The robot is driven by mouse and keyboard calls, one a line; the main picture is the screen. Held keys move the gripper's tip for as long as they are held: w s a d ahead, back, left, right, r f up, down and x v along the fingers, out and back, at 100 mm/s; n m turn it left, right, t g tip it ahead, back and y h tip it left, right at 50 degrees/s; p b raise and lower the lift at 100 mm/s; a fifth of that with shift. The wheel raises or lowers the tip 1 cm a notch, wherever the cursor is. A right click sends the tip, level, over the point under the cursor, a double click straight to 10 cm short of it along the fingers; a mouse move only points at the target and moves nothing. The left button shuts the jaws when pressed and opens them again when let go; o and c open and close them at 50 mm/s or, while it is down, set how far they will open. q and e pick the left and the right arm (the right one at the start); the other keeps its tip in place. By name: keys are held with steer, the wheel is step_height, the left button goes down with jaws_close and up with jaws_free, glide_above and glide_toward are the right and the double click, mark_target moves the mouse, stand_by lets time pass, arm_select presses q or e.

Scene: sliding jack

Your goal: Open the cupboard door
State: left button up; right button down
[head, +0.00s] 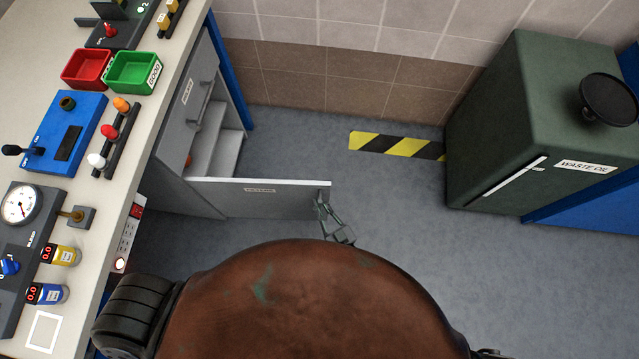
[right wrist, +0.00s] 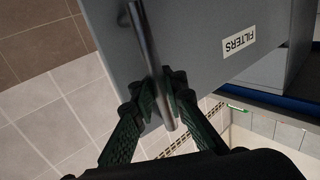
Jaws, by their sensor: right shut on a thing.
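The cupboard door (head: 275,205) is a grey panel standing swung out from the cupboard under the bench. Its pale top edge and a small label show in the head view. The door (right wrist: 195,45) in the right wrist view bears a white FILTERS label and a dark bar handle (right wrist: 143,45). My right gripper (head: 322,200) is at the door's free end in the head view. In the right wrist view my right gripper (right wrist: 160,88) has its fingers closed around the bar handle. My left gripper is not in view.
The open cupboard shows pale shelves (head: 228,150) inside. Beside it is a grey front (head: 190,95) with its own handle. The bench top (head: 40,100) carries trays and controls. A dark green waste oil cabinet (head: 510,110) stands at right. The floor (head: 420,220) between is clear.

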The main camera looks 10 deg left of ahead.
steer(key=shift+d, duration=0.15)
steer(key=c, duration=2.3)
jaws_free()
steer(key=shift+w+d, duration=0.1)
steer(key=shift+d, duration=0.05)
steer(key=shift+c, duration=0.2)
steer(key=o, duration=0.3)
steer(key=v, duration=0.7)
steer(key=shift+s, duration=0.25)
